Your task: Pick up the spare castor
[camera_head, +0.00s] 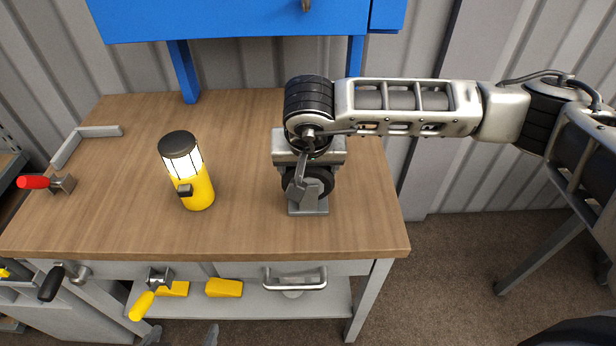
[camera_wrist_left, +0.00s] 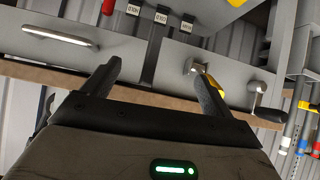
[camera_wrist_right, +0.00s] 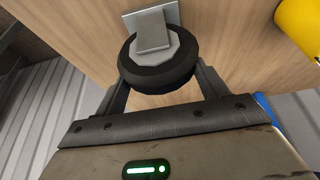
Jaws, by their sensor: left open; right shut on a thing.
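The spare castor, a black wheel with a grey hub and a grey square plate, is on the workbench under my right arm (camera_head: 308,207). It also shows in the right wrist view (camera_wrist_right: 160,78), wheel toward me and plate beyond it. My right gripper (camera_head: 310,165) is above the castor, its two fingers shut on either side of the wheel (camera_wrist_right: 160,88). I cannot tell whether the plate touches the wood. My left gripper (camera_wrist_left: 158,82) is open and empty, in front of the bench; only its tips show at the bottom edge of the head view (camera_head: 182,336).
A yellow lantern (camera_head: 196,190) stands on the workbench (camera_head: 240,235) left of the castor. A red-handled clamp (camera_head: 45,183) and a metal angle bracket (camera_head: 85,140) are at the left. Yellow wedges (camera_head: 224,288) lie on the shelf below.

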